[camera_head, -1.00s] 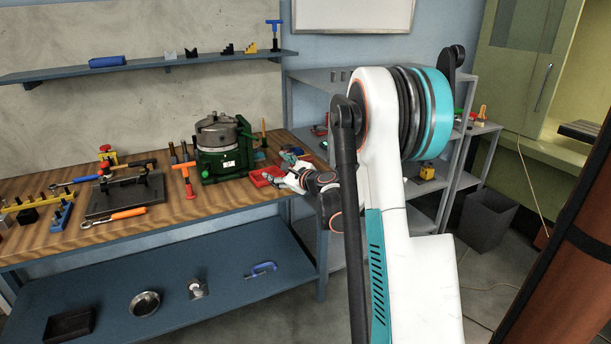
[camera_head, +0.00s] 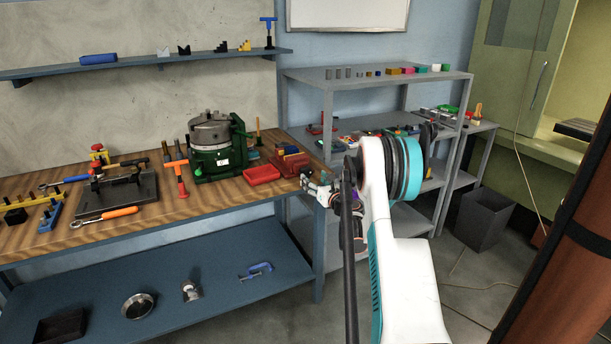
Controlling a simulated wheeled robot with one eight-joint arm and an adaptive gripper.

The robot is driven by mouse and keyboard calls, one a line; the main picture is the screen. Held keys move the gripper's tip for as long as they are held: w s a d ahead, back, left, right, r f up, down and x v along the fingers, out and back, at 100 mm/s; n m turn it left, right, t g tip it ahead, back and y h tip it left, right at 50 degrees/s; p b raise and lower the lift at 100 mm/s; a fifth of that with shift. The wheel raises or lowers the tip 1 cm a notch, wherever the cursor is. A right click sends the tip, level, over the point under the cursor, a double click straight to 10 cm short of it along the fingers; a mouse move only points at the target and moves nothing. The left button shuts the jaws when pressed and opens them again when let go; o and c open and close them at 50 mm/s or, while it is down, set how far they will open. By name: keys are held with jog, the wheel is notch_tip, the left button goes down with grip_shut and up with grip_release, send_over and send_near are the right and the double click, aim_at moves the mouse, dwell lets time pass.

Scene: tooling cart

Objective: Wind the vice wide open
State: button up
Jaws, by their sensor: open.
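A small red-brown block-shaped device (camera_head: 291,161), which looks like the vice, sits at the right end of the wooden workbench (camera_head: 225,198). Its jaw gap and handle are too small to make out. My gripper (camera_head: 308,181) is at the bench's right front corner, just right of and in front of the vice. It is open. I cannot tell whether its fingers touch the vice or surround its handle. My arm comes in from the right.
A red tray (camera_head: 262,175) lies left of the vice. A green rotary fixture with a grey chuck (camera_head: 212,145) stands further left. An orange T-handled tool (camera_head: 177,175) stands beside it. A grey shelf unit (camera_head: 400,78) is behind my arm.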

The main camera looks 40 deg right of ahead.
aim_at(307, 172)
jog(key=w, duration=0.2)
jog(key=w+d+b, duration=0.1)
jog(key=w, duration=0.2)
jog(key=w+b, duration=0.1)
jog(key=w, duration=0.2)
jog(key=shift+d, duration=0.25)
jog(key=c, duration=1.1)
